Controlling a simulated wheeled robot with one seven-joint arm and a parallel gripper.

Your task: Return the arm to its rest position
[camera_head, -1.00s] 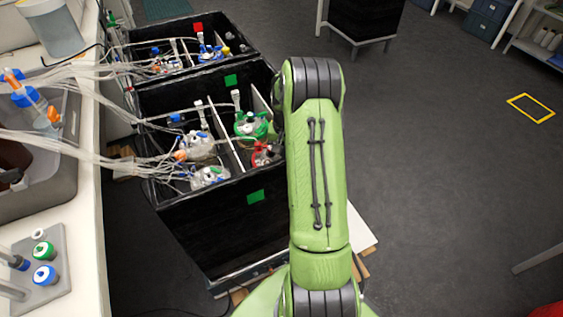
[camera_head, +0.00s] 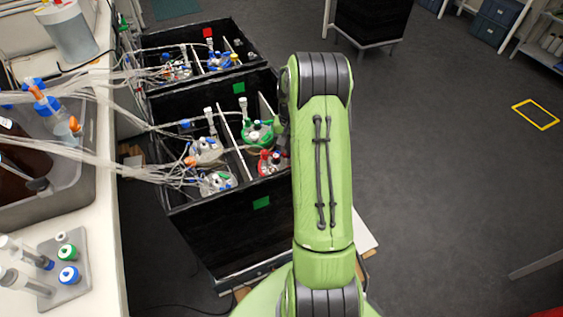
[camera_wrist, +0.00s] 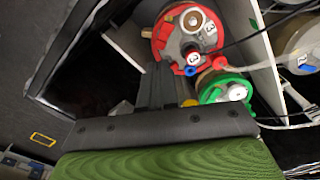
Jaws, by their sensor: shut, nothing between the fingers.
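My green arm stretches up the middle of the head view and hides my gripper there. In the wrist view my gripper (camera_wrist: 162,75) shows as dark grey fingers, close together and empty. Just beyond the fingers in that view is a red-topped vessel (camera_wrist: 170,45) with labels reading 3. A green-ringed vessel (camera_wrist: 212,94) is to its right. I cannot tell whether the fingers touch either one. In the head view the red-topped vessel (camera_head: 265,165) and the green-ringed vessel (camera_head: 255,132) stand in the near black box, just left of my arm.
The near black box (camera_head: 230,230) and a far black box (camera_head: 245,43) hold several vessels with tubing. A white bench (camera_head: 106,210) runs along the left, with a grey bottle rack (camera_head: 75,252). The floor (camera_head: 450,180) to the right is open, with a yellow outline (camera_head: 535,114).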

